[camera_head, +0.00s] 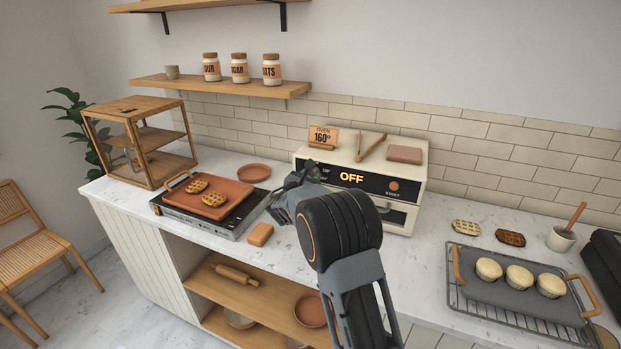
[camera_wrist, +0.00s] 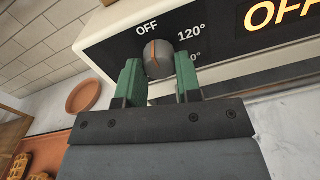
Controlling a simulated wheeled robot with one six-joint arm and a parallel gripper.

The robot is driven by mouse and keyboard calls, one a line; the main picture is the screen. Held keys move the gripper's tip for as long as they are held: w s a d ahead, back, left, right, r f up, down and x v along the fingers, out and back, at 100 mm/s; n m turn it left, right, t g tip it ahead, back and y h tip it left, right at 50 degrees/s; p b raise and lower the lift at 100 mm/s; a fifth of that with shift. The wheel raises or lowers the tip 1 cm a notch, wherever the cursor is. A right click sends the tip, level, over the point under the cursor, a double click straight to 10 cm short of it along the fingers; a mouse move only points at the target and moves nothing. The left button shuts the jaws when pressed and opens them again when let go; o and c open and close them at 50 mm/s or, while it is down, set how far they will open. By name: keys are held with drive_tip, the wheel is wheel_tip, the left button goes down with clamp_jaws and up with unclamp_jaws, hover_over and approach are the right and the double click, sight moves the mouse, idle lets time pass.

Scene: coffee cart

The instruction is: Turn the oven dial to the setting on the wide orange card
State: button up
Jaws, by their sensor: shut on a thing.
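The cream oven (camera_head: 411,217) stands on the counter with a black front panel, and its display (camera_head: 352,178) reads OFF. The grey dial (camera_wrist: 157,64) has an orange pointer line, pointing up near the OFF mark. A 120° mark and a partly hidden one lie to its right. My gripper (camera_wrist: 160,82) has its green fingers on either side of the dial and is shut on it. In the head view my gripper (camera_head: 305,178) hides the dial. The wide orange card (camera_head: 323,137) stands on top of the oven and reads OVEN 160°.
A rack with a grey tray of muffins (camera_head: 480,289) is at right. An orange block (camera_head: 260,234) lies near the counter's front edge.

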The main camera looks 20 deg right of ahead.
drive_tip(key=shift+c, duration=0.8)
drive_tip(key=shift+f+b, duration=0.15)
drive_tip(key=shift+b, duration=0.3)
